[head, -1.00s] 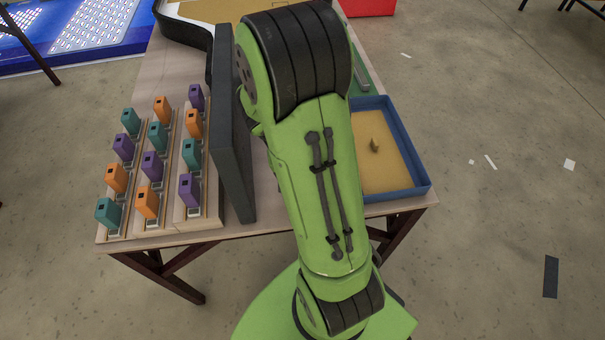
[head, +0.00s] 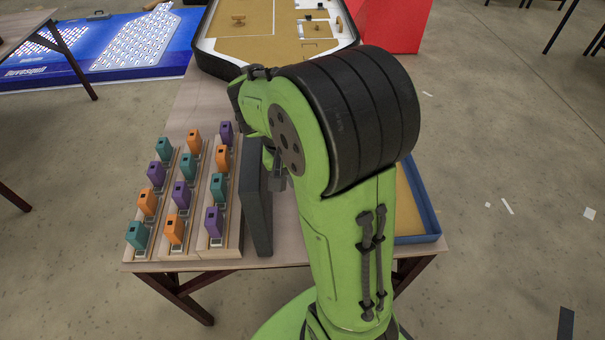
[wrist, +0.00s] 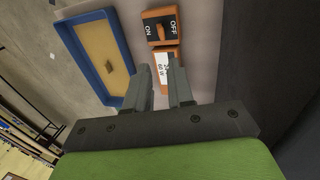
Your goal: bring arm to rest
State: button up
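My green arm (head: 345,215) bends over the table in the head view, its black-ringed joint high and its far end reaching back down to the left. My gripper (wrist: 160,72) shows in the wrist view with its two grey fingers apart and nothing held between them. Beyond the fingers is an orange switch box (wrist: 165,12) marked ON and OFF, with a white label (wrist: 162,68) below it. In the head view only a small grey part of the gripper shows, beside the dark upright panel (head: 257,205); the arm hides the switch box.
Rows of teal, orange and purple blocks stand in wooden racks (head: 212,248) left of the panel. A blue tray (head: 418,238) with a tan floor is at the right, partly behind my arm. A large rounded board (head: 205,50) lies at the back. Open floor lies right of the table.

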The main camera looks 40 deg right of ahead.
jog(key=shift+f, duration=0.1)
dwell(0.3)
jog(key=s+a+r+n+t+y+p, duration=0.2)
jog(key=s+a+r+n+t, duration=0.4)
jog(key=s+a+r, duration=0.4)
jog(key=shift+a+r+n+t+p, duration=0.4)
jog(key=shift+a+r+t, duration=0.2)
jog(key=shift+a+r, duration=0.35)
jog(key=shift+s+d, duration=0.1)
